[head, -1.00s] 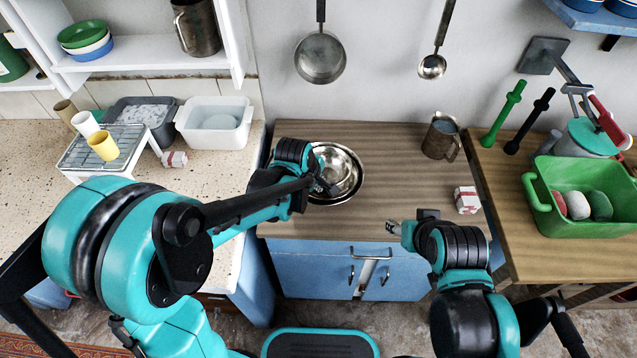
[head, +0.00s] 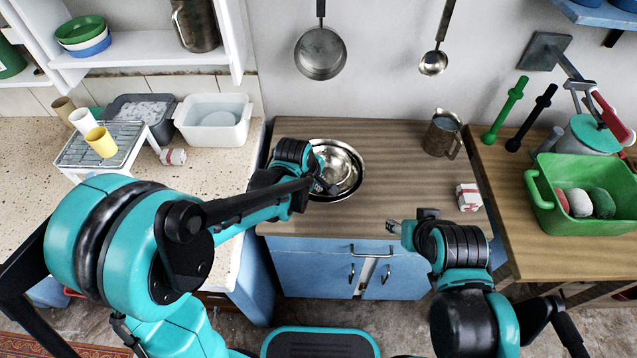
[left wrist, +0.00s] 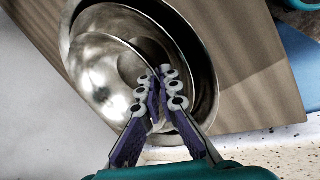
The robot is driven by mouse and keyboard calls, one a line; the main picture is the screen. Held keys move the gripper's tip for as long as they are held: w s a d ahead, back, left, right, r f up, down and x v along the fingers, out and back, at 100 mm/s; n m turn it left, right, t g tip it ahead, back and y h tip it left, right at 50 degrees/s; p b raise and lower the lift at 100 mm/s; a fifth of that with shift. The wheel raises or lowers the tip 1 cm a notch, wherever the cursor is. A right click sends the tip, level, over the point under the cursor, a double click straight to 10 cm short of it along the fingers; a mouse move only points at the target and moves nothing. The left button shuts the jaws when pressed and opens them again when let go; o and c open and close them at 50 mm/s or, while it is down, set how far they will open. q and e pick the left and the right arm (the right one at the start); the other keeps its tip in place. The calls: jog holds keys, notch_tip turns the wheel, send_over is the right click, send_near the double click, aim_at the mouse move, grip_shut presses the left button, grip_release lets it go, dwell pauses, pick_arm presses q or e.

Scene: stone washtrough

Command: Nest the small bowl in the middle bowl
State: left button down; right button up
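Shiny metal bowls sit one inside another on the wooden counter, under my left gripper. The outer, wider bowl (head: 357,187) shows its rim around a smaller inner bowl (left wrist: 103,78), which looks tilted in the left wrist view. My left gripper (head: 326,184) is over the bowls' near side. In the left wrist view its fingertips (left wrist: 157,88) are drawn together at the inner bowl's rim and look shut on it. My arm hides the bowls' left side in the head view. My right gripper (head: 394,227) is over the counter's front edge, away from the bowls; its fingers are too small to read.
A green tub (head: 574,225) is farther right. A white basin (head: 215,121) and a rack with cups (head: 99,147) are at left. The middle counter is clear.

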pick_arm(q)
jog(key=shift+f+b, duration=0.55)
jog(key=shift+f, duration=0.2)
jog(key=shift+f, duration=0.3)
jog(key=c, duration=1.2)
grip_release()
jog(key=shift+r, duration=0.1)
jog(key=shift+r+p, duration=2.6)
jog(key=shift+r, duration=0.9)
